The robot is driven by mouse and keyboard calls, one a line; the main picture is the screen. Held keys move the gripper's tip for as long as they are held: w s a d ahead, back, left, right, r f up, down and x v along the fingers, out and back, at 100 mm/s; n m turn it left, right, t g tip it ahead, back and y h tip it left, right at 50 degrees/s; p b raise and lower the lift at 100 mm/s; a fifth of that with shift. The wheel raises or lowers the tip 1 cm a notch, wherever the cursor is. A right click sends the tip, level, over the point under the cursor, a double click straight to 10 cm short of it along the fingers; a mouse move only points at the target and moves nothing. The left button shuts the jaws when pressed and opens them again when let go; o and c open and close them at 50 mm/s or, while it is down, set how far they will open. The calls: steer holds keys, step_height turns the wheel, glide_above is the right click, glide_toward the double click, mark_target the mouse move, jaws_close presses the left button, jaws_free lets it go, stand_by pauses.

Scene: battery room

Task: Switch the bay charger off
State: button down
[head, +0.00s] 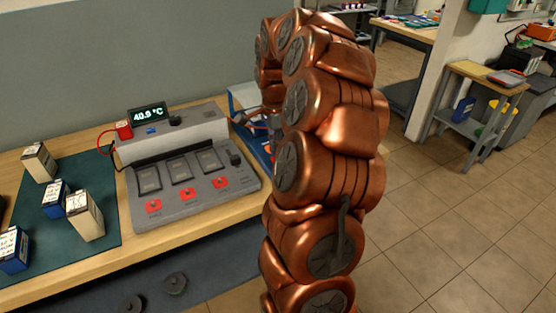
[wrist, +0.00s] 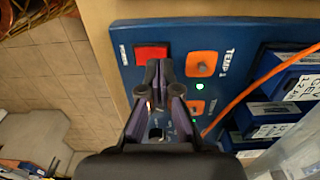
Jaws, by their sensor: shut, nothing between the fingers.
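The bay charger shows in the wrist view as a blue panel (wrist: 126,31) with a red switch (wrist: 151,53) near its top left, beside white lettering that seems to read POWER. An orange control (wrist: 202,64) with a lit green light (wrist: 200,87) sits right of it, and a second orange control (wrist: 196,108) lies lower. My gripper (wrist: 159,90) is shut and empty, over the panel just below the red switch; I cannot tell whether it touches. In the head view the blue unit (head: 244,97) is mostly hidden behind my arm, and the gripper is hidden too.
Blue batteries with white labels (wrist: 272,108) sit in the panel's right side, and an orange cable (wrist: 255,85) crosses there. In the head view a grey tester (head: 184,210) reading 40.9 °C and several batteries on a green mat (head: 103,232) occupy the bench. Tiled floor lies right.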

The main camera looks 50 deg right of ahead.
steer(key=shift+f+b, duration=0.85)
steer(key=shift+f, duration=0.35)
stand_by(1.3)
steer(key=shift+r, duration=0.1)
steer(key=shift+r+p, duration=0.3)
steer(key=shift+r, duration=3.15)
